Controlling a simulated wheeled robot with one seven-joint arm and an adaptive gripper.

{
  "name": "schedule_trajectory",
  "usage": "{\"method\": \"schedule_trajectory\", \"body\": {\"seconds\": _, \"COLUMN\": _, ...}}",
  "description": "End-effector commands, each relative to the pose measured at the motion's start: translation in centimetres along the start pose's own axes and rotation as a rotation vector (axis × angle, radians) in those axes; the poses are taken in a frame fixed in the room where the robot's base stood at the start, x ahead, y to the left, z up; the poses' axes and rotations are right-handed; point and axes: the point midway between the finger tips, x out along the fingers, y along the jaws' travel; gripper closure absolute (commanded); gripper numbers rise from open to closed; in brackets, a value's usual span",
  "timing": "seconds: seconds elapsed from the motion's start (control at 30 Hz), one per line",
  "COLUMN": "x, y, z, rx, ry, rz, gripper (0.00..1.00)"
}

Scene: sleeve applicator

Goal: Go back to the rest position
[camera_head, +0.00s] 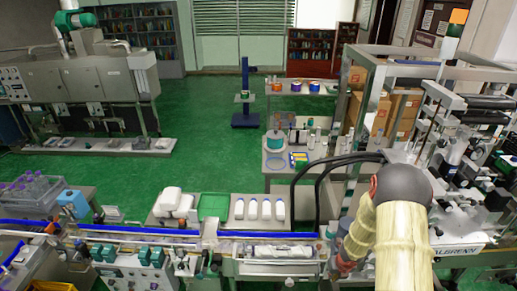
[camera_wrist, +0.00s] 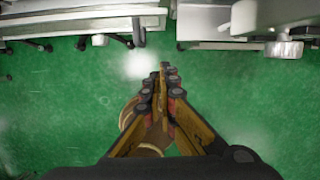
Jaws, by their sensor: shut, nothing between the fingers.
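My gripper (camera_wrist: 164,70) shows in the wrist view with its two yellow-and-black fingers together at the tips. Nothing is between them. It points down over bare green floor, in front of the edge of a machine. In the head view my cream-coloured arm with a dark joint rises at the lower right, beside the labelling machine (camera_head: 470,240). The fingers cannot be made out clearly in the head view.
A grey machine edge (camera_wrist: 80,22) and a metal part with a round knob (camera_wrist: 284,48) lie along the top of the wrist view. Green floor (camera_head: 205,125) is open behind.

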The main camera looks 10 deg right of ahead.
Motion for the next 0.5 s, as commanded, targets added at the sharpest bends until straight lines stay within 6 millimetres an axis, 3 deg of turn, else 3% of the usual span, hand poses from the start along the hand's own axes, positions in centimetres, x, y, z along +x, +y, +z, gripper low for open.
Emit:
{"method": "schedule_trajectory", "body": {"seconds": 0.17, "x": 0.0, "y": -0.7, "z": -0.2, "rx": 0.139, "ry": 0.005, "rz": -0.028, "gripper": 1.00}}
{"method": "schedule_trajectory", "body": {"seconds": 0.27, "x": -0.1, "y": -2.3, "z": -1.1, "rx": 0.372, "ry": 0.016, "rz": -0.095, "gripper": 1.00}}
{"method": "schedule_trajectory", "body": {"seconds": 0.37, "x": -0.5, "y": -3.9, "z": -3.6, "rx": 0.661, "ry": 0.035, "rz": -0.184, "gripper": 1.00}}
{"method": "schedule_trajectory", "body": {"seconds": 0.5, "x": -3.4, "y": -6.1, "z": -5.6, "rx": 1.073, "ry": 0.008, "rz": -0.314, "gripper": 1.00}}
